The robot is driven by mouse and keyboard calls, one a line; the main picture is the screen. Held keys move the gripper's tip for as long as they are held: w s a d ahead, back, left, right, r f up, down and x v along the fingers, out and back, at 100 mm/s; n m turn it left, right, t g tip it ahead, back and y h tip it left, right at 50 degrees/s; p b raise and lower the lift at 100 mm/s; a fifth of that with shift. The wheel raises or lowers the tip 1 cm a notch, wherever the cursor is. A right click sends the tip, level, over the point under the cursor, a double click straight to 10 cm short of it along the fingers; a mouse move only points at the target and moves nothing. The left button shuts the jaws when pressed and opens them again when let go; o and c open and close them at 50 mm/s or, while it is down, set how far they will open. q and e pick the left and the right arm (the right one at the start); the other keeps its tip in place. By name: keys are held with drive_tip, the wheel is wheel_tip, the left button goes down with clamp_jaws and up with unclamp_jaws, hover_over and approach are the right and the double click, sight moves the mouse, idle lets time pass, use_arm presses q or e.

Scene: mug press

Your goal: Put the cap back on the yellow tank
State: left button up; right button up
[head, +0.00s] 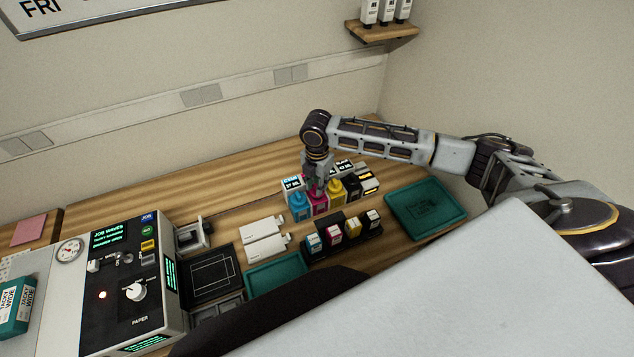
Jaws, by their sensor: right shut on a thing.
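The yellow tank (336,191) stands in a row of ink tanks at the back of the bench. The cyan tank (299,207) and the magenta tank (317,204) are to its left, and a dark tank (353,185) is to its right. My right gripper (317,187) points down at the top of the magenta tank, just left of the yellow tank. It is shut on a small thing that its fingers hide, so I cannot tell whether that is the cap. Whether the gripper touches the magenta tank is unclear. My left gripper is not in view.
Small ink bottles (333,234) stand in a dark holder in front of the tanks. A teal tray (426,208) lies to the right, another (276,274) at the front. White boxes (265,235) and a control panel (120,285) are to the left. The back strip is clear.

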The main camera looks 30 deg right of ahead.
drive_tip(key=shift+p, duration=0.6)
idle(0.9)
idle(0.3)
drive_tip(key=o, duration=0.8)
drive_tip(key=shift+o, duration=0.4)
drive_tip(key=o, duration=0.5)
drive_tip(key=shift+c, duration=0.2)
drive_tip(key=shift+r+p, duration=0.85)
drive_tip(key=shift+r, duration=2.6)
